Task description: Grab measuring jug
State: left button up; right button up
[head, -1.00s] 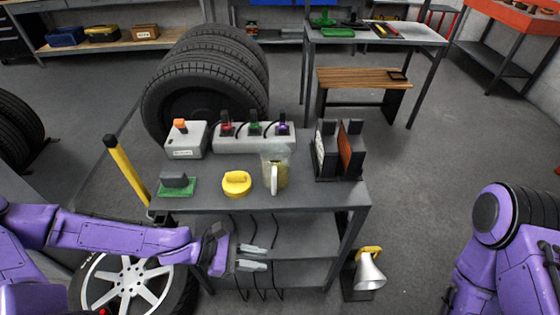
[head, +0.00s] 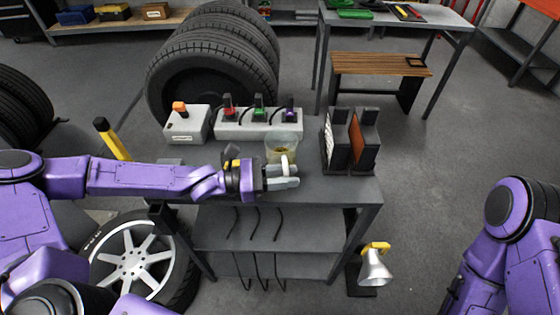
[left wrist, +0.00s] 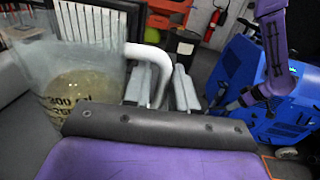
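The measuring jug (head: 281,146) is clear with a yellowish lower part and stands upright on the grey cart top. In the left wrist view the jug (left wrist: 75,85) fills the left side, with printed marks. Its white handle (left wrist: 150,62) lies between the two grey fingers of my left gripper (left wrist: 160,88). In the head view my left gripper (head: 283,177) reaches in from the left at the handle. The fingers sit close on both sides; whether they press on it is unclear. My right gripper is outside the head view; a purple arm of mine in the wrist view has an unclear dark end.
The cart top (head: 330,189) also carries a grey box with an orange switch (head: 186,125), a power strip (head: 257,124) and upright dark holders (head: 350,140) right of the jug. Tyres (head: 205,75) stand behind. A silver funnel-shaped lamp (head: 374,265) is right of the cart.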

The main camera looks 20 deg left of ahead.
pick_arm(q)
jog(key=shift+s+r, duration=0.2)
jog(key=shift+s, duration=0.1)
jog(key=shift+a, duration=0.1)
grip_shut()
jog(key=shift+w+f, duration=0.1)
